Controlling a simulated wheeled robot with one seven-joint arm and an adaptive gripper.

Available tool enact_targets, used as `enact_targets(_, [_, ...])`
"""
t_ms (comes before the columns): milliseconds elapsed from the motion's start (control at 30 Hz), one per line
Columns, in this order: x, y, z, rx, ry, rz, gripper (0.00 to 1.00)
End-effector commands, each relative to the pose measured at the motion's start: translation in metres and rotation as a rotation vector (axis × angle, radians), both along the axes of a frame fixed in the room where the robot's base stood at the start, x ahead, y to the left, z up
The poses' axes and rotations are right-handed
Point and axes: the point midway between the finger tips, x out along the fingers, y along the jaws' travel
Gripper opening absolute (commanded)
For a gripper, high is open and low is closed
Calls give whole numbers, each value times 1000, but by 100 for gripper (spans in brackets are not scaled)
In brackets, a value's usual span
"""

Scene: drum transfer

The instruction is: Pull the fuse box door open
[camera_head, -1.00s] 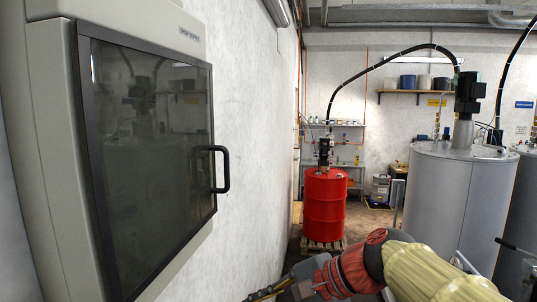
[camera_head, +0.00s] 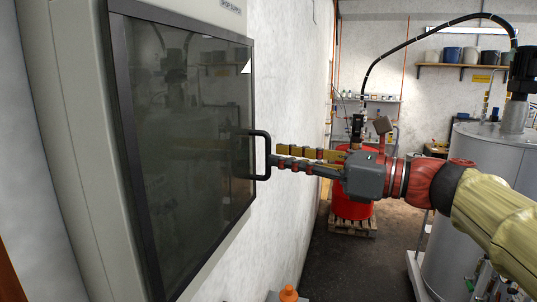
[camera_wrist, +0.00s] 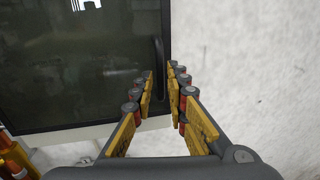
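The fuse box is a pale grey wall cabinet (camera_head: 75,150) on the left in the head view. Its dark glazed door (camera_head: 185,140) is shut in its frame. A black bar handle (camera_head: 263,165) stands out on the door's right side; it also shows in the wrist view (camera_wrist: 159,52). My gripper (camera_head: 273,160) reaches in from the right with its fingertips close to the handle. In the wrist view my gripper (camera_wrist: 161,72) has a gap between its fingers, and the handle lies just ahead, in line with that gap. I cannot tell whether the fingers touch it.
A red drum (camera_head: 352,205) on a pallet stands behind my arm. A grey tank (camera_head: 475,160) stands at the right. A white wall (camera_head: 290,100) runs beside the cabinet. An orange-topped object (camera_head: 288,294) is at the bottom. Dark floor between is clear.

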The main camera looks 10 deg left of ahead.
Motion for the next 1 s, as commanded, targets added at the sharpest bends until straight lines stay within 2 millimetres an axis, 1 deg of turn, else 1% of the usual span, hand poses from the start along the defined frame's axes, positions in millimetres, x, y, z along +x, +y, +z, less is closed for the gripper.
enact_targets(33, [2,9,1,-1,1,4,15])
enact_targets(100, [5,19,0,-1,0,3,15])
enact_targets(200, [8,29,0,-2,1,2,15])
enact_targets(300, [10,36,0,-1,0,1,15])
enact_targets(400, [11,39,-1,-1,-1,0,15])
enact_targets(633, [11,39,-1,-1,-1,-1,15])
enact_targets(900, [11,38,-1,-1,-1,-1,0])
enact_targets(1000, [11,38,-1,-1,-1,-1,0])
